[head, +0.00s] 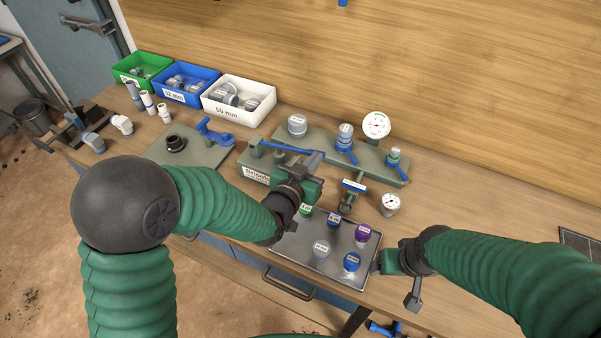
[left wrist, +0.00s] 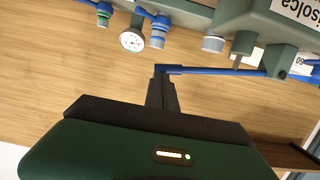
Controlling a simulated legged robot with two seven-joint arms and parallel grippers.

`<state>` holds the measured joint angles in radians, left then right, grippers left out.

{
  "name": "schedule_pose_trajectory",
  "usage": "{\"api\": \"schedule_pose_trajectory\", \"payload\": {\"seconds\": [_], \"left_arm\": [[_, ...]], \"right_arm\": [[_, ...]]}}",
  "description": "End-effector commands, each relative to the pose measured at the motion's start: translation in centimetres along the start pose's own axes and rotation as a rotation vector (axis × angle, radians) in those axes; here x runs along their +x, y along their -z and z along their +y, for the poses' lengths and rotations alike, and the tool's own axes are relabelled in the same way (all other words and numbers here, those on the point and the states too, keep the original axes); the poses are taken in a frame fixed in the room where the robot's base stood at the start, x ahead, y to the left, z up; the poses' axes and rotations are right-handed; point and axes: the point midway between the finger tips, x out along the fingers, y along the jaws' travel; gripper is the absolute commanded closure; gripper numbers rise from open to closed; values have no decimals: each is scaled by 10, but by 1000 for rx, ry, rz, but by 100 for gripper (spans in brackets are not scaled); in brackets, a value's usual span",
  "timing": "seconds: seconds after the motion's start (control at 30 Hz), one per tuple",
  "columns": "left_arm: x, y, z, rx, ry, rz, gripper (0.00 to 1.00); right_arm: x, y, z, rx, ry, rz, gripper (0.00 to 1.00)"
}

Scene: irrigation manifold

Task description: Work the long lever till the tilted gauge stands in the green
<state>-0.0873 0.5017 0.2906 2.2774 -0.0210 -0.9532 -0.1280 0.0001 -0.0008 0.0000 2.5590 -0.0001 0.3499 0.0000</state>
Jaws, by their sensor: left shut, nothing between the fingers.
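The long blue lever (head: 286,148) runs from its pivot on the green-grey manifold (head: 325,142); it also shows in the left wrist view (left wrist: 215,70). My left gripper (head: 317,158) is shut and empty, with its fingertips at the lever's free end in the left wrist view (left wrist: 160,76). I cannot tell if they touch. A white round gauge (head: 376,125) stands at the manifold's back, also in the left wrist view (left wrist: 132,41). A smaller gauge (head: 391,203) leans at the front. Their needles are too small to read. My right gripper (head: 404,278) is beside the tray; its jaws are unclear.
A metal tray (head: 290,254) holds several coloured caps in front of the manifold. Other blue-handled valves (head: 345,140) stand close by. Green (head: 124,73), blue (head: 165,92) and white (head: 215,107) bins stand at the back left, with loose fittings before them.

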Motion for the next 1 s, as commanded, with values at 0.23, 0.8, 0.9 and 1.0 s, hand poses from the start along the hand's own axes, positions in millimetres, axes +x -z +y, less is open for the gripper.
{"api": "schedule_pose_trajectory", "payload": {"seconds": [0.23, 0.8, 0.9, 1.0], "left_arm": [[-60, -2, 0, 1, 1, 2, 100], [-82, 0, 0, -1, 2, 5, 100], [-82, 0, 0, -1, 2, 5, 100], [-83, 0, 0, 0, 2, 6, 100]], "right_arm": [[9, -3, 0, 0, 0, -2, 24], [30, -8, 0, 0, 0, -2, 24], [30, -8, 0, 0, 0, -2, 24], [30, -8, 0, 0, 0, -2, 24]]}}
